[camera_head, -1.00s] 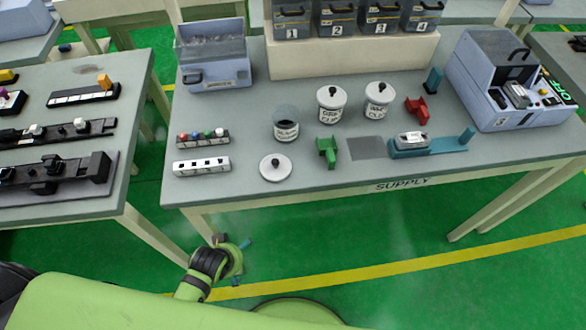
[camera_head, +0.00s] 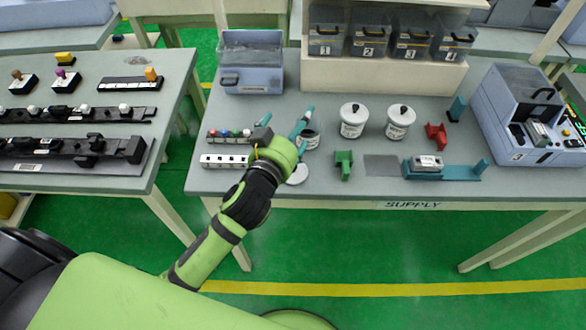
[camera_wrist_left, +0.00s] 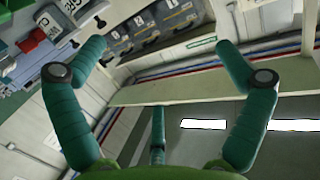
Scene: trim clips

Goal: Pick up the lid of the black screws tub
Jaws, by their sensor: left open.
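A round white lid (camera_head: 298,176) lies flat on the supply table, partly hidden behind my left wrist. An open tub with dark contents (camera_head: 311,141) stands just behind it, partly covered by my gripper; its label is too small to read. My left gripper (camera_head: 286,122) is raised over the table near this tub and lid, its teal fingers spread and pointing away. In the left wrist view the left gripper (camera_wrist_left: 159,48) is open with nothing between its fingers. The lid cannot be made out there. My right gripper is not in view.
Two lidded white tubs (camera_head: 353,120) (camera_head: 400,122) stand to the right. A green holder (camera_head: 344,165) and a red holder (camera_head: 436,136) are nearby. A peg rack (camera_head: 228,137) and a white strip (camera_head: 223,161) lie left. A blue-grey bin (camera_head: 252,80) stands behind.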

